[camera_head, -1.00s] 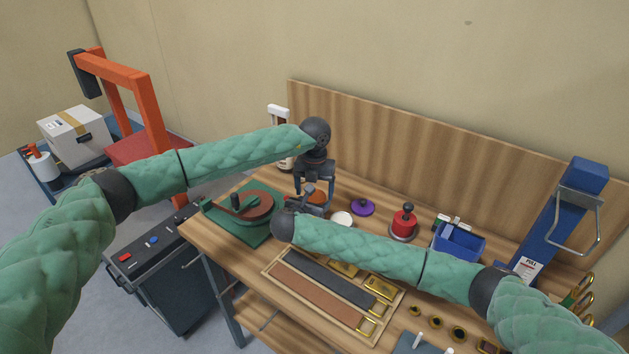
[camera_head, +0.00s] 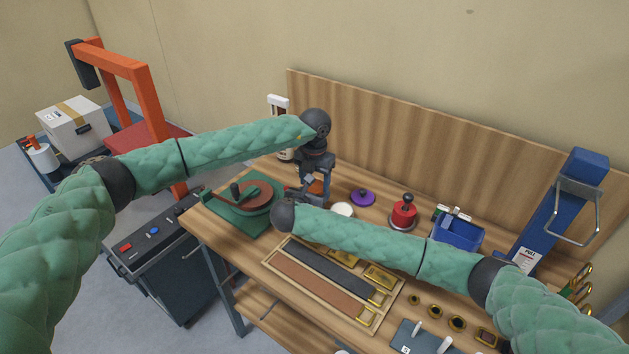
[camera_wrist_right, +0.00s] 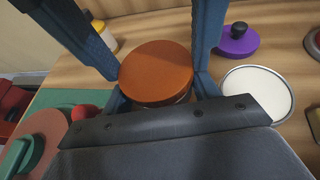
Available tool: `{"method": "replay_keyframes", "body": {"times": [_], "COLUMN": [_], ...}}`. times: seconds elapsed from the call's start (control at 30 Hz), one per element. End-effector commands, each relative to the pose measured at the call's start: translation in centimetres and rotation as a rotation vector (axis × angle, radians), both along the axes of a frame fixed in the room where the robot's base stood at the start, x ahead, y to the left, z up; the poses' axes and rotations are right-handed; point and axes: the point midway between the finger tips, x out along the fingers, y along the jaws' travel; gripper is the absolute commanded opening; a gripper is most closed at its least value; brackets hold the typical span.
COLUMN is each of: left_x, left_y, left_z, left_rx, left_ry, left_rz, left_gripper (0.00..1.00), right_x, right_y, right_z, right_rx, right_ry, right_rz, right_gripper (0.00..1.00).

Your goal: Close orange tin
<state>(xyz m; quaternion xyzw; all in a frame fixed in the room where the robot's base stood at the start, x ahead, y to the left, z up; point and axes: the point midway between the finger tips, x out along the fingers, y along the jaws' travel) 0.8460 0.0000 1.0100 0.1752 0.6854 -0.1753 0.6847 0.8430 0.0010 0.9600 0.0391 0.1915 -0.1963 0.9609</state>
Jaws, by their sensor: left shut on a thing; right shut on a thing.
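The orange tin (camera_wrist_right: 155,72) stands upright on the table in the right wrist view, its round orange lid on top and a narrow strip of its side showing below. It shows partly in the head view (camera_head: 317,187). My left gripper (camera_head: 318,190) reaches down from above, its two blue fingers on either side of the lid, shut on it. My right gripper (camera_wrist_right: 162,94) comes in low from the near side, its fingers around the tin's lower part, shut on it. Whether the lid sits fully down is hard to tell.
A white-topped round tin (camera_wrist_right: 258,92) and a purple lid with a black knob (camera_wrist_right: 237,40) stand close to the right. A green mat (camera_head: 216,205) with a brown disc lies left. A wooden tray (camera_head: 283,283) lies in front; a red knobbed piece (camera_head: 403,214) stands right.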

Motion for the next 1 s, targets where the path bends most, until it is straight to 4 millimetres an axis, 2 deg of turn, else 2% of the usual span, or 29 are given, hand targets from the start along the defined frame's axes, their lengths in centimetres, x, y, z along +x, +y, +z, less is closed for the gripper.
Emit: {"method": "replay_keyframes", "body": {"times": [0.3, 0.33, 0.4, 0.43, 0.77, 1.0], "left_x": [0.1, 0.1, 0.1, 0.0, 0.0, 0.1], "left_y": [0.1, 0.1, 0.1, 0.1, 0.0, 0.0], "left_z": [0.0, 0.0, 0.0, 0.0, 0.3, 2.6], "left_rx": [0.001, 0.001, 0.001, 0.001, 0.0, -0.001], "left_ry": [0.0, 0.0, 0.0, 0.0, -0.001, -0.002], "left_rz": [-0.016, -0.016, -0.016, -0.016, -0.016, -0.016], "left_gripper": [0.34, 0.67, 0.81, 0.83, 0.83, 0.83], "right_x": [0.0, 0.0, 0.0, 0.0, 0.0, 0.0], "right_y": [-0.1, -0.1, -0.1, -0.1, -0.1, -0.1], "right_z": [0.0, 0.0, 0.0, 0.0, 0.0, 0.0], "right_rx": [-0.001, -0.001, -0.001, -0.001, 0.0, 0.0], "right_ry": [0.0, 0.0, 0.0, 0.0, 0.0, 0.0], "right_rz": [-0.002, -0.002, -0.002, -0.002, -0.001, -0.001], "right_gripper": [0.0, 0.0, 0.0, 0.0, 0.0, 0.0]}}
